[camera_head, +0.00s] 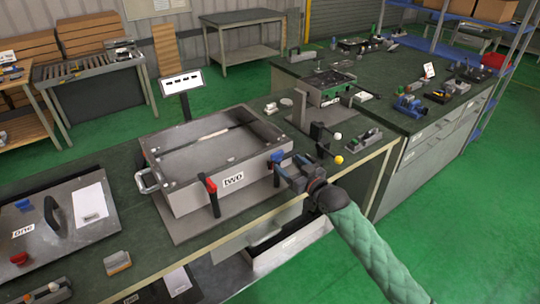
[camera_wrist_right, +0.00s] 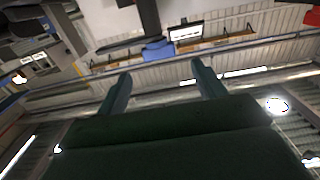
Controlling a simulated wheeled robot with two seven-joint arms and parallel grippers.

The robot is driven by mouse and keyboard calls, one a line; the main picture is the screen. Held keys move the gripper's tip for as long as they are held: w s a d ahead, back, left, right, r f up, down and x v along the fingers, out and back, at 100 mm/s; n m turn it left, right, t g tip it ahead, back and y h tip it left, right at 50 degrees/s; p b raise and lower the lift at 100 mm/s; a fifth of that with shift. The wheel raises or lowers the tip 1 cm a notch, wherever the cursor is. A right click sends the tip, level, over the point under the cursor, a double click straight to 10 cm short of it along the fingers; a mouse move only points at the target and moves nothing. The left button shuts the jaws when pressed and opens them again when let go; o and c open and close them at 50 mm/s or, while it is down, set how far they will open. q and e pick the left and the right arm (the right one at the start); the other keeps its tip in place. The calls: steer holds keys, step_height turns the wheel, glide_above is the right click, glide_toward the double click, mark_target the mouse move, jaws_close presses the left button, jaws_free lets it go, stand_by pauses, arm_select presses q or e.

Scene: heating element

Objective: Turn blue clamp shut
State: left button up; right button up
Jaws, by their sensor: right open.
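The blue clamp (camera_head: 276,158) sits at the front right corner of the metal box fixture labelled "two" (camera_head: 185,201). Its dark stem hangs down the box's side. My right gripper (camera_head: 289,168) is just right of the clamp. In the right wrist view my right gripper (camera_wrist_right: 161,68) is open, with two separated fingers and nothing held between them. The blue clamp (camera_wrist_right: 157,49) shows just beyond the fingertips, roughly centred between them. I cannot tell whether they touch. A red clamp (camera_head: 211,185) stands on the box's front side. My left gripper is not in view.
A panel labelled "one" (camera_head: 50,240) with a black handle lies at the left of the green bench. Posts with a white knob and a yellow knob (camera_head: 339,159) stand right of my gripper. Green floor (camera_head: 470,220) is open at right.

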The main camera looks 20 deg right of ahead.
mark_target(279, 154)
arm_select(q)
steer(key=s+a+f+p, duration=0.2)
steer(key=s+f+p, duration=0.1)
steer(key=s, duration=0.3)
arm_select(e)
steer(key=shift+x, duration=3.9)
steer(key=shift+d, duration=0.1)
steer(key=c, duration=1.4)
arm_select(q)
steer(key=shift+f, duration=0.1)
